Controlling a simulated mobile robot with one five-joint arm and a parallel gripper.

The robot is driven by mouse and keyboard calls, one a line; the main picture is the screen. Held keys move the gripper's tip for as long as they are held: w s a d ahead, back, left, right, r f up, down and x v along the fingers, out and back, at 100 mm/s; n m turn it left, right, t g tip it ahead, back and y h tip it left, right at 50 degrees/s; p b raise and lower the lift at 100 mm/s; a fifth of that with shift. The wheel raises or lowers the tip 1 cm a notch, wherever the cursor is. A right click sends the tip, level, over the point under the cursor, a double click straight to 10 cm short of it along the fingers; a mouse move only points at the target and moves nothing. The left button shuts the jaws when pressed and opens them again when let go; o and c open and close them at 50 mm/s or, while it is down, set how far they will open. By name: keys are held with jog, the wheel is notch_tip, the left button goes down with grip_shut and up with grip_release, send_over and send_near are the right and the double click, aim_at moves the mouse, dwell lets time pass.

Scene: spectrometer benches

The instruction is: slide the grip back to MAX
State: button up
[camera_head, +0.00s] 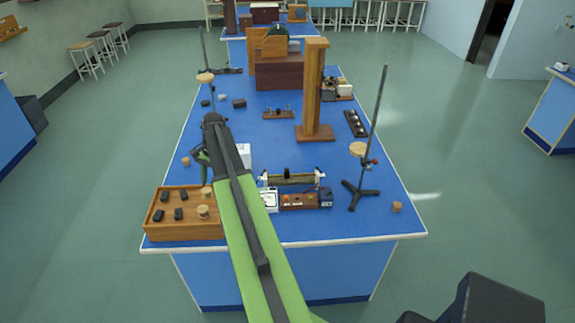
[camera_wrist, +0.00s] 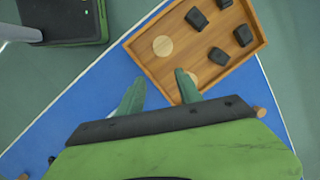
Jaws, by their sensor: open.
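A rheostat-like instrument (camera_head: 305,180) with a long horizontal coil stands near the front of the blue bench, right of my arm. A small black grip (camera_head: 287,171) sits on top of it, near the middle of the coil. No MAX mark can be read at this size. My gripper (camera_head: 201,157) hangs left of the instrument, behind the wooden tray. In the wrist view my gripper (camera_wrist: 158,88) is open, with two green fingers apart and nothing between them. The instrument and grip are not recognisable in the wrist view.
A wooden tray (camera_head: 162,232) with black blocks and corks stands at the front left; its edge (camera_wrist: 158,73) lies near my fingers. Meters and a wooden box (camera_head: 299,201) sit before the instrument. A tripod stand (camera_head: 360,194) is close right; a wooden post (camera_head: 312,90) stands behind.

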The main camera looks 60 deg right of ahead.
jog(key=s+d+r+m+t+p, duration=0.15)
jog(key=s+d+m, duration=0.25)
jog(key=d, duration=0.7)
jog(key=s+d+r+m, duration=0.2)
jog(key=s+d+m, duration=0.1)
jog(key=d, duration=0.8)
jog(key=m+t+p, duration=0.1)
jog(key=m, duration=0.5)
send_near(288, 169)
jog(key=shift+y, duration=0.3)
jog(key=b+x, duration=0.9)
jog(key=b, duration=0.7)
jog(key=shift+d+f, duration=0.15)
jog(key=shift+f, duration=0.05)
jog(key=shift+r, duration=0.1)
grip_shut()
